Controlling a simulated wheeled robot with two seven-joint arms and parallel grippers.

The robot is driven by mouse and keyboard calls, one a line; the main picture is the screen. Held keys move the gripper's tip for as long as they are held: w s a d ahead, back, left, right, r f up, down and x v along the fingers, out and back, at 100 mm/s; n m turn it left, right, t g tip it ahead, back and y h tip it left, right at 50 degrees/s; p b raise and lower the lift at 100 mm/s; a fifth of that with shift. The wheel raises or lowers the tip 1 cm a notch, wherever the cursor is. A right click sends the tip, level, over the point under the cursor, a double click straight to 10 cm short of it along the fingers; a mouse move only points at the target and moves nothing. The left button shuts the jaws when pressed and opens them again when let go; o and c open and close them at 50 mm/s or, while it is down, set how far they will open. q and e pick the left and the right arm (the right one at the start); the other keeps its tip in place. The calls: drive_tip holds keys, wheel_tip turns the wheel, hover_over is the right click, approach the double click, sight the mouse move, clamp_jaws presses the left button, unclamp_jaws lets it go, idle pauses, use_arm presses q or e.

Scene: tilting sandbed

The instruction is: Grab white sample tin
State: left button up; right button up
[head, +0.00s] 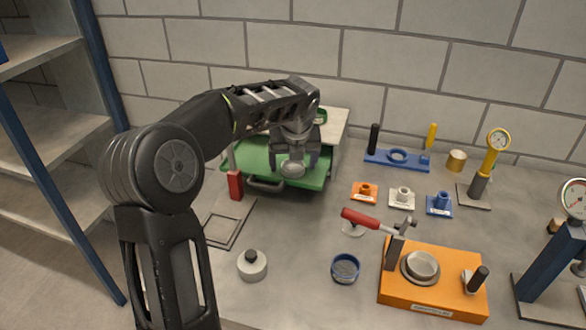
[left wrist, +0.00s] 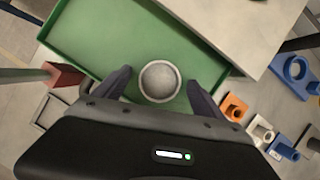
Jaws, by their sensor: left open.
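The white sample tin (left wrist: 159,81) is a small round open tin with a grey fill. It stands on the green tray (left wrist: 85,38) in the left wrist view. In the head view the tin (head: 292,169) shows just below my left gripper (head: 294,160), which reaches down over the green tray (head: 312,183). In the left wrist view my left gripper (left wrist: 160,88) is open, with one finger on each side of the tin and gaps visible. Whether the fingertips are level with the tin is hard to tell. My right gripper is not in view.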

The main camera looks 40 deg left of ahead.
sight(293, 171)
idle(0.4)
use_arm(q)
drive_tip(key=c, duration=1.4)
drive_tip(key=shift+r, duration=0.35)
clamp_jaws()
wheel_tip(293, 171, up, 9)
drive_tip(key=shift+r, duration=0.15)
